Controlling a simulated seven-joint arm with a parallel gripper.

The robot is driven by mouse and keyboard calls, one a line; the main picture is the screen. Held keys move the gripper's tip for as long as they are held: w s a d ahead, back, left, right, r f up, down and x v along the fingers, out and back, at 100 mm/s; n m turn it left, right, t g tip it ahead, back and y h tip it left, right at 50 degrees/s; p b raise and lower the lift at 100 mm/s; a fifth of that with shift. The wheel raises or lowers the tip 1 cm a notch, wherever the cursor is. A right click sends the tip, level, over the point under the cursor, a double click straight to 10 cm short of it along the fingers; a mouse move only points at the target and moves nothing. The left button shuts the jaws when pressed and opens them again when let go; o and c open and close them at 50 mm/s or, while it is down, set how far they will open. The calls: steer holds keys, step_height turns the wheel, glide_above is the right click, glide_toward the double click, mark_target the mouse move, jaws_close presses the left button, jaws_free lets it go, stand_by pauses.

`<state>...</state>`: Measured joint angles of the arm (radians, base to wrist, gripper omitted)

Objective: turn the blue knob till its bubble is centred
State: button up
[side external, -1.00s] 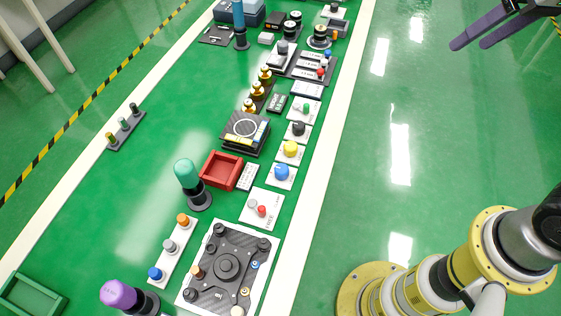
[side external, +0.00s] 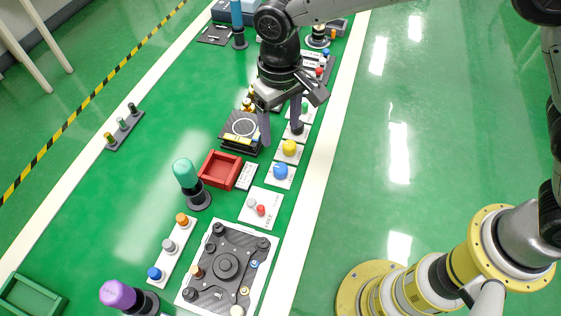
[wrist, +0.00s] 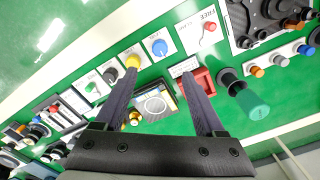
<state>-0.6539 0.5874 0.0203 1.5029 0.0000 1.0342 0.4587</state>
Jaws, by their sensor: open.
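The blue knob (side external: 281,171) sits on a small white plate, in a row with a yellow knob (side external: 289,148). In the wrist view the blue knob (wrist: 159,47) shows just beyond the space between my fingertips. My gripper (side external: 281,138) is open and empty, fingers pointing down, above the row near the yellow knob and apart from the blue one. A dark square unit with a pale ring (side external: 244,127) and yellow and blue strips stands to the left of the knobs; the wrist view shows it (wrist: 155,106) between my fingers. I cannot make out a bubble.
A red open box (side external: 220,170) and a teal-topped post (side external: 186,174) stand nearby. A white plate with a red knob (side external: 261,210) and a large dark panel (side external: 228,265) lie toward the front. More knobs stand behind my gripper.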

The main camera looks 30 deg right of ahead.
mark_target(280, 168)
step_height(280, 168, down, 13)
steer(key=shift+f, duration=0.2)
stand_by(0.3)
steer(key=shift+c, duration=0.2)
jaws_close()
